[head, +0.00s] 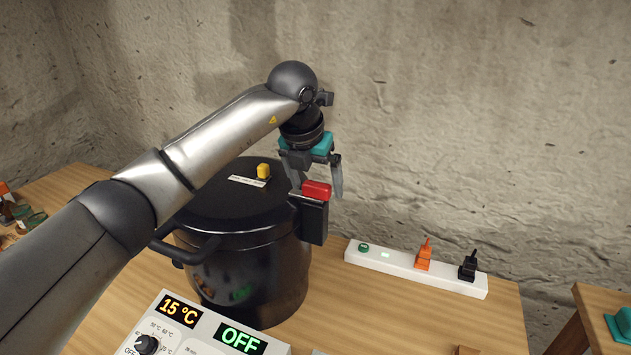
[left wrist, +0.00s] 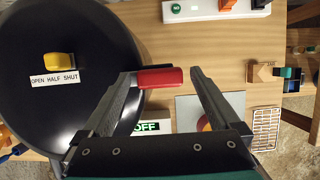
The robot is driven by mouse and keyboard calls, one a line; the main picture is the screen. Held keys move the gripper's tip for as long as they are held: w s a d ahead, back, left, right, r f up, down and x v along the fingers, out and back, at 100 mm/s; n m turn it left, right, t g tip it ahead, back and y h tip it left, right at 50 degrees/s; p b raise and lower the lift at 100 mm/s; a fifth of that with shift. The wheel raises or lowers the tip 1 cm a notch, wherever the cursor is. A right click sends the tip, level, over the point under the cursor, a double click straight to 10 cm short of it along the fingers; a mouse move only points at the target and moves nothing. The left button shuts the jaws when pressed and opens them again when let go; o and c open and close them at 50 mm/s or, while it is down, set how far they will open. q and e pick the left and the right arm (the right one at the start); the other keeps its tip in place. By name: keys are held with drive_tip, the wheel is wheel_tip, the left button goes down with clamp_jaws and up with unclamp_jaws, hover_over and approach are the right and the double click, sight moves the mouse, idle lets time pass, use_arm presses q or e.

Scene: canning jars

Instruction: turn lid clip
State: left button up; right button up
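The lid clip is a red block (head: 316,190) on top of a black bracket (head: 313,220) at the right rim of a dark pot (head: 250,285). The pot's dark lid (head: 225,195) is on. My left gripper (head: 318,183) is over the clip, pointing down, with its fingers apart on either side of the red block. In the left wrist view the red clip (left wrist: 160,78) lies across the gap between the fingertips (left wrist: 163,74). Its left end is close to the left finger, and a gap shows at the right finger. Contact cannot be told. My right gripper is out of view.
A yellow knob (head: 263,171) stands on the lid beside an "OPEN HALF SHUT" label (left wrist: 55,78). A control box (head: 205,330) reading 15 °C and OFF is in front. A white power strip (head: 400,270) with orange and black plugs lies to the right. The wall is close behind.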

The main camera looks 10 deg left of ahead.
use_arm(q)
drive_tip(key=c, duration=1.3)
drive_tip(key=shift+o, duration=0.2)
drive_tip(key=shift+n, duration=0.4)
drive_tip(key=n+y, duration=0.1)
drive_tip(key=n, duration=0.1)
drive_tip(key=n+y+b, duration=0.1)
drive_tip(key=n, duration=0.2)
drive_tip(key=shift+d+n, duration=0.2)
drive_tip(key=shift+n, duration=0.1)
drive_tip(key=n+y, duration=0.1)
drive_tip(key=n, duration=0.1)
drive_tip(key=n+g+y, duration=0.1)
drive_tip(key=n, duration=0.1)
drive_tip(key=shift+d+r+n, duration=0.1)
drive_tip(key=shift+d+n, duration=0.05)
drive_tip(key=shift+n, duration=0.15)
drive_tip(key=n+g, duration=0.1)
drive_tip(key=n, duration=0.2)
drive_tip(key=shift+d+r+n+y+p, duration=0.1)
drive_tip(key=shift+n+y+p, duration=0.2)
drive_tip(key=shift+y, duration=0.1)
drive_tip(key=shift+n+g+p, duration=0.7)
drive_tip(key=shift+n+p, duration=0.15)
drive_tip(key=shift+n, duration=0.55)
drive_tip(key=shift+n+y, duration=0.3)
drive_tip(key=shift+n, duration=0.1)
drive_tip(key=o, duration=1.4)
